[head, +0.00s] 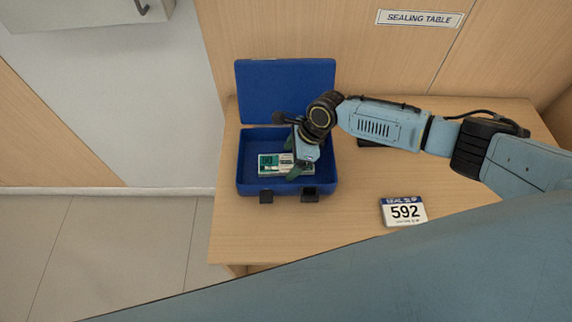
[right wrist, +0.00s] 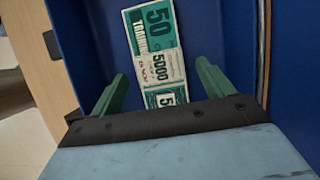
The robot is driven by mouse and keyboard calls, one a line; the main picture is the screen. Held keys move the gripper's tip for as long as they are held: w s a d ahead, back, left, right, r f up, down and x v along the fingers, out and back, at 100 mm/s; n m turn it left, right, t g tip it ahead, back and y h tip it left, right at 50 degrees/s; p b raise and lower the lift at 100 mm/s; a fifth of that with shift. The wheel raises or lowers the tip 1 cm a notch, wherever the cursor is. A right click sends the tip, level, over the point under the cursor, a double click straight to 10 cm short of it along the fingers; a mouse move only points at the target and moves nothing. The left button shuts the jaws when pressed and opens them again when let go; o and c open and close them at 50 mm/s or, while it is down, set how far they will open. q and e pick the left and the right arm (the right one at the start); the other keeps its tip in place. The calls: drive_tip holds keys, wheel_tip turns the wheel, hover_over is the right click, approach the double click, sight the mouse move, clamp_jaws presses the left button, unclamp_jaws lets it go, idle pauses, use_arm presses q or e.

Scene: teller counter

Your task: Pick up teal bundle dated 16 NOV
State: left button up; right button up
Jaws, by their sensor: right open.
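The teal bundle (head: 271,165) lies in the open blue box (head: 245,182) on the table. In the right wrist view the bundle (right wrist: 149,29) shows a "50" and a white band with "5000"; the date line below it is too small to read surely. My right gripper (head: 294,162) reaches down into the box over the right part of the bundle. In the right wrist view its green fingers (right wrist: 160,85) are apart, one on each side of the bundle, with nothing gripped. The bundle's near end is hidden by the gripper body. My left gripper is not in view.
The box's blue lid (head: 285,90) stands open at the back. A dark object (head: 370,143) lies partly hidden under my arm.

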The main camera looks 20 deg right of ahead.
drive_tip(key=shift+w+a+f, duration=0.1)
drive_tip(key=shift+a+f, duration=0.1)
drive_tip(key=shift+f, duration=0.3)
drive_tip(key=c, duration=1.1)
